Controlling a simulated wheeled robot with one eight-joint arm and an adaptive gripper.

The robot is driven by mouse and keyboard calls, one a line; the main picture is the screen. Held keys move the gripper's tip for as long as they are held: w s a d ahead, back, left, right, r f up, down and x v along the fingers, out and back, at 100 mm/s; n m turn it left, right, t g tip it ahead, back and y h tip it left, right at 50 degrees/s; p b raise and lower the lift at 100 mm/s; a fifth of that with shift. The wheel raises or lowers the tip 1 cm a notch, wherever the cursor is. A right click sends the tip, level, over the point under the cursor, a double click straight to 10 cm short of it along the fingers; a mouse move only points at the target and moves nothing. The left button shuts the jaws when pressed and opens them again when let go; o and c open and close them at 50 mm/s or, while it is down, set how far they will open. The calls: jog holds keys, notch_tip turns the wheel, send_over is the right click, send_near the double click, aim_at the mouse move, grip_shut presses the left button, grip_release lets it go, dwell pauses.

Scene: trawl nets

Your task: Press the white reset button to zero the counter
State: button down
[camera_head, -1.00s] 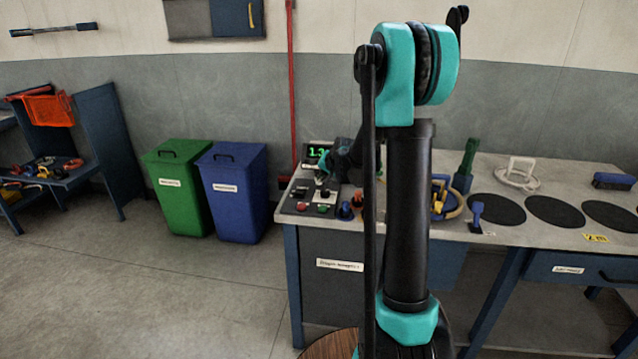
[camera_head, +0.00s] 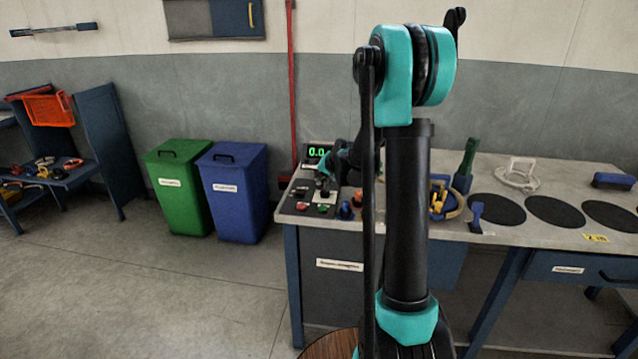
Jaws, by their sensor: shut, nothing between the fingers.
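The counter (camera_head: 319,152) is a black box with green lit digits at the back left of the bench. Its digits look like "0.0", partly cut off by my arm. In front of it lies a dark control panel (camera_head: 291,205) with a red button (camera_head: 302,206) and a green button (camera_head: 323,209). My gripper (camera_head: 324,193) is shut and empty, pointing down at the panel behind these two buttons. The white reset button cannot be made out; my gripper covers that part of the panel. Whether the fingertips touch it is too small to tell.
My arm crosses the middle of the view and hides part of the bench (camera_head: 480,236). Blue and orange knobs (camera_head: 346,210) stand right of the panel. A blue bin (camera_head: 233,195) and a green bin (camera_head: 175,190) stand left of the bench.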

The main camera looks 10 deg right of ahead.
aim_at(320, 184)
jog(key=shift+r, duration=0.9)
jog(key=shift+r, duration=2.5)
jog(key=shift+s, duration=0.1)
